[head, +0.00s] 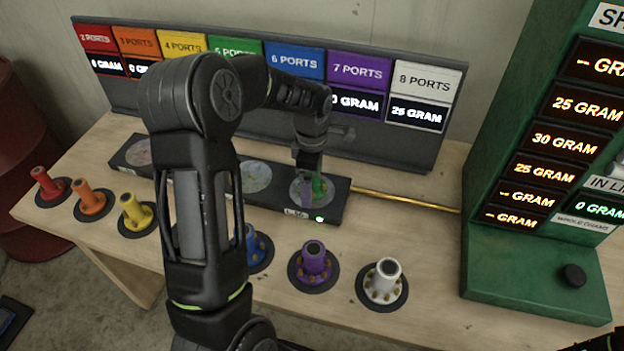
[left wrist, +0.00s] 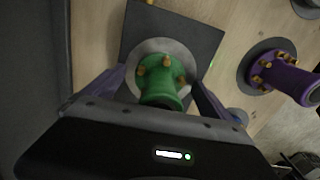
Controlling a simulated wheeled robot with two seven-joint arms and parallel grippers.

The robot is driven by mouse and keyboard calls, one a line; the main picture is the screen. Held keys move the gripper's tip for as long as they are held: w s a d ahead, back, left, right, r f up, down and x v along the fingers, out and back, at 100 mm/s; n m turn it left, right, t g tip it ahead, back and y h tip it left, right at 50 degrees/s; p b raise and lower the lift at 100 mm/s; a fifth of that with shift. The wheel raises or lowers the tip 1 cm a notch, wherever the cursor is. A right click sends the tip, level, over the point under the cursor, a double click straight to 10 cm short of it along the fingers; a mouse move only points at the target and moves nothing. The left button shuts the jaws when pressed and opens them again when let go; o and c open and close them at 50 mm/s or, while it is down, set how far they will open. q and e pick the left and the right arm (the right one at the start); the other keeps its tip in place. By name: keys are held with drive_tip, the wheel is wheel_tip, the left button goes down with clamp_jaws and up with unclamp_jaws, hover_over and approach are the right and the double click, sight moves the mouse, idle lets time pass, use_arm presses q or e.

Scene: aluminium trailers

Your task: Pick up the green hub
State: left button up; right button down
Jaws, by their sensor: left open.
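The green hub (head: 320,188) stands on the rightmost round pale pad (head: 301,196) of a long black bar on the bench. It is partly hidden by my left gripper (head: 308,180) in the head view. In the left wrist view the green hub (left wrist: 162,88) sits between the two open fingers of my left gripper (left wrist: 155,95), with brass studs around its flange. One finger is on each side of it, and a gap shows on the right side. Whether the left finger touches it I cannot tell. My right gripper is not in view.
Red (head: 46,183), orange (head: 90,197), yellow (head: 136,213), blue (head: 257,248), purple (head: 313,262) and white (head: 383,281) hubs stand on dark round mats along the front. A port sign board (head: 400,142) stands behind. A green cabinet (head: 535,274) is at right.

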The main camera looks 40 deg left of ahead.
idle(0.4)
use_arm(q)
clamp_jaws()
idle(0.9)
